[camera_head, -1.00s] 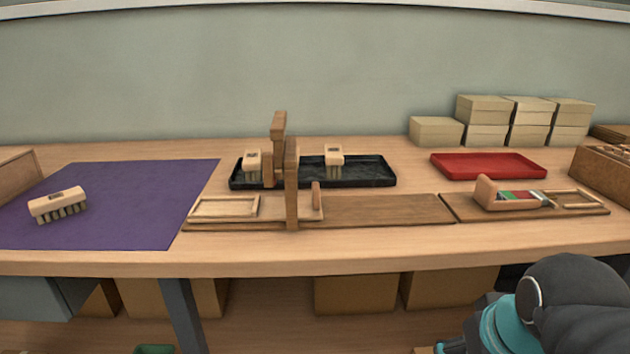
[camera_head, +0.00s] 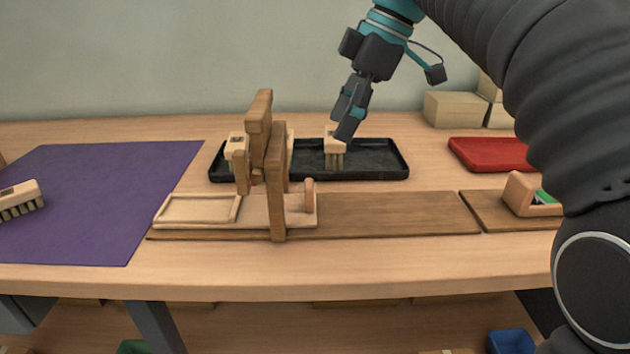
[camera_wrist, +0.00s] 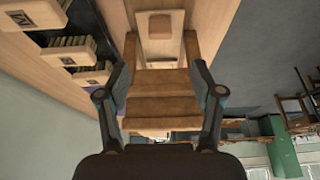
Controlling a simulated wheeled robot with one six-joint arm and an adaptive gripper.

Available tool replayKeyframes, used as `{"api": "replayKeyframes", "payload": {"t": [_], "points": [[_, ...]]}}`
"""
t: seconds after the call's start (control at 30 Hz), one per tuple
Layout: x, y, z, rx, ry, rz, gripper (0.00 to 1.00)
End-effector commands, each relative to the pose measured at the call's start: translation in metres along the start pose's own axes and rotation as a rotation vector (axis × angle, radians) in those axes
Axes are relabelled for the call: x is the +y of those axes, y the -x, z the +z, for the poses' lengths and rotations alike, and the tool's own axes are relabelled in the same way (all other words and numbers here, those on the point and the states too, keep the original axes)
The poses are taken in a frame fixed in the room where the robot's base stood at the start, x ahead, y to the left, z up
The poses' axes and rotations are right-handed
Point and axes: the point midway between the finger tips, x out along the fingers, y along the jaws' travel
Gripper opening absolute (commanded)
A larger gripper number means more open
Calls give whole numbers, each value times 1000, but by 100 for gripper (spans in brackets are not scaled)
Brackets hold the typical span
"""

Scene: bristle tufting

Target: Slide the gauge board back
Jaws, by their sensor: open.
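A pale wooden sliding board (camera_head: 256,211) with a framed recess at its left end and an upright peg (camera_head: 310,195) at its right end lies on a brown base track; I take it as the gauge board. A brown wooden gate (camera_head: 278,180) stands across it and hides part of it. My gripper (camera_head: 347,120) is up over the black tray, behind and right of the peg, pointing down and touching nothing I can make out. In the wrist view its fingers (camera_wrist: 162,85) are apart, with brown wooden parts showing between them.
Bristle blocks (camera_head: 335,148) stand in the black tray (camera_head: 385,172) behind the track. A purple mat (camera_head: 120,200) with another brush (camera_head: 18,200) is at left. A red tray (camera_head: 485,153) and a second base (camera_head: 487,213) are at right. The track (camera_head: 400,212) right of the peg is bare.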

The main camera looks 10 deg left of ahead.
Motion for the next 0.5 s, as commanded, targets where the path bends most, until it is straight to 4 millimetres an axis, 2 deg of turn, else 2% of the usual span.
{"api": "replayKeyframes", "payload": {"t": [0.17, 0.5], "points": [[0, -19, -1, 1, 8, -4, 67], [0, -81, 0, 0, 4, -2, 67]]}}
